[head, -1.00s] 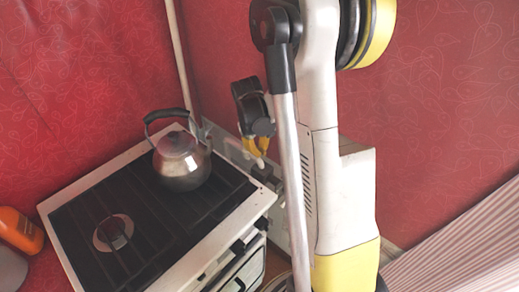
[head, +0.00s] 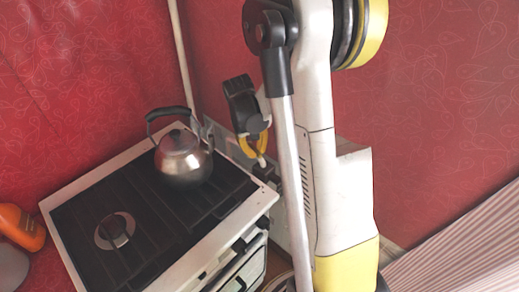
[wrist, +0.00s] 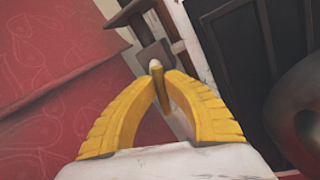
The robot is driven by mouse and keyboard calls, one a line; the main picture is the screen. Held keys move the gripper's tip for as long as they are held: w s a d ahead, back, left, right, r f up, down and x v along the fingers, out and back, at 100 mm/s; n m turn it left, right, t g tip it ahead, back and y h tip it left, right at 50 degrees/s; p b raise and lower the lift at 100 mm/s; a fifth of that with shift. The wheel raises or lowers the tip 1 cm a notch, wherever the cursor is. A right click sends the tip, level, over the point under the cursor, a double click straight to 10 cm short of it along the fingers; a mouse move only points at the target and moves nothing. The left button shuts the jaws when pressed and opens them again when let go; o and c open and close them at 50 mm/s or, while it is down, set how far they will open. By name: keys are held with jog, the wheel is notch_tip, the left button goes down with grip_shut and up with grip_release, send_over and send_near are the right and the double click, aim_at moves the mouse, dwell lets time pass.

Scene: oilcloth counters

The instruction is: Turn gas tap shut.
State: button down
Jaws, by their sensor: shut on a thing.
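My gripper (head: 261,153) is behind the right rear of the stove, near the back wall. In the wrist view its yellow fingers (wrist: 160,78) are closed on a slim yellowish lever with a pale rounded end, which I take to be the gas tap's handle (wrist: 157,70). A brown block (wrist: 153,54) lies just beyond the fingertips; I cannot tell whether it is the tap's body. In the head view the tap is mostly hidden by the gripper and too small to make out. The handle's exact angle to its pipe is unclear.
A metal kettle (head: 183,160) stands on the dark top of the stove (head: 75,215), left of my gripper. A pale vertical pipe (head: 181,60) runs up the red wall (head: 90,60) behind. Orange and grey items (head: 20,228) lie at the far left.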

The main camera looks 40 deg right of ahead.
jog(key=shift+w+a+m+g+y, duration=0.25)
jog(key=shift+w+a+m, duration=0.4)
jog(key=shift+m, duration=1.2)
jog(key=shift+w+a+m+g+y, duration=0.25)
jog(key=shift+w+a+m, duration=0.45)
jog(key=shift+m, duration=1.1)
jog(key=shift+w+a+m+g+y, duration=0.25)
jog(key=shift+w+a+m, duration=0.4)
jog(key=shift+m, duration=1.2)
jog(key=shift+s+a, duration=0.1)
jog(key=shift+a, duration=0.05)
jog(key=c, duration=1.4)
grip_release()
